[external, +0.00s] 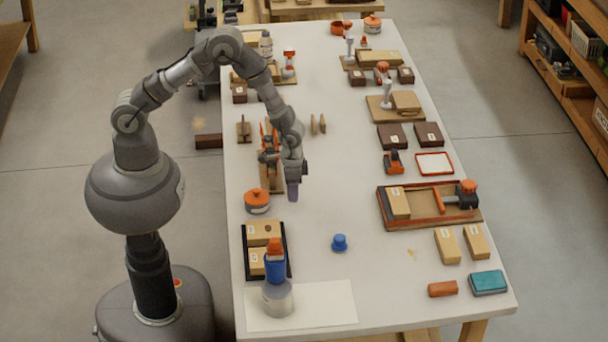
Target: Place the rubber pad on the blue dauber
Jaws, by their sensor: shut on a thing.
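My gripper (293,182) is shut on a small purple-grey piece (293,194), which points down below the jaws. It may be the rubber pad, but it is too small to tell for sure. The blue dauber (339,243) appears to be the small blue knobbed piece standing on the bare white bench top, to the right of and nearer the camera than my gripper. The held piece is apart from it. How high the held piece is above the bench I cannot tell.
An orange-lidded pot (257,201) stands left of my gripper. A blue bottle with an orange top (275,264) stands at the front left. A wooden tray (430,222) and a teal block (488,283) lie to the right. The middle of the bench (345,185) is clear.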

